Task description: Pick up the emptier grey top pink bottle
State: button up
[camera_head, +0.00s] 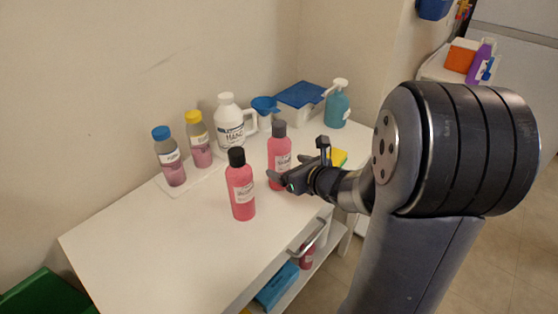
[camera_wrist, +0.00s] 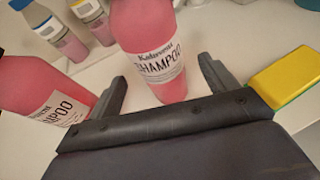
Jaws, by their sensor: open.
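A pink bottle with a dark grey top (camera_head: 279,152) stands upright on the white cabinet top. A second pink bottle with a black top (camera_head: 241,190) stands in front of it and to its left. My gripper (camera_head: 298,164) is open beside the grey-top bottle, with its fingers pointing at it. In the wrist view, the grey-top bottle (camera_wrist: 145,38), labelled shampoo, is just ahead between the two open fingers (camera_wrist: 163,76), and its top is out of frame. The black-top bottle (camera_wrist: 30,88) is outside the left finger. I cannot tell either fill level.
Behind stand a blue-capped bottle (camera_head: 170,158), a yellow-capped bottle (camera_head: 199,140), a white jug (camera_head: 229,122), a blue-lidded box (camera_head: 300,99) and a teal pump bottle (camera_head: 337,105). A yellow-green sponge (camera_wrist: 286,78) lies right of my gripper. The cabinet's left front (camera_head: 130,255) is clear.

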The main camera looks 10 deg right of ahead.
aim_at(279, 161)
jog(key=x, duration=0.5)
jog(key=shift+w+a+r, duration=0.1)
jog(key=shift+w+r, duration=0.05)
jog(key=shift+r, duration=0.15)
jog(key=c, duration=1.1)
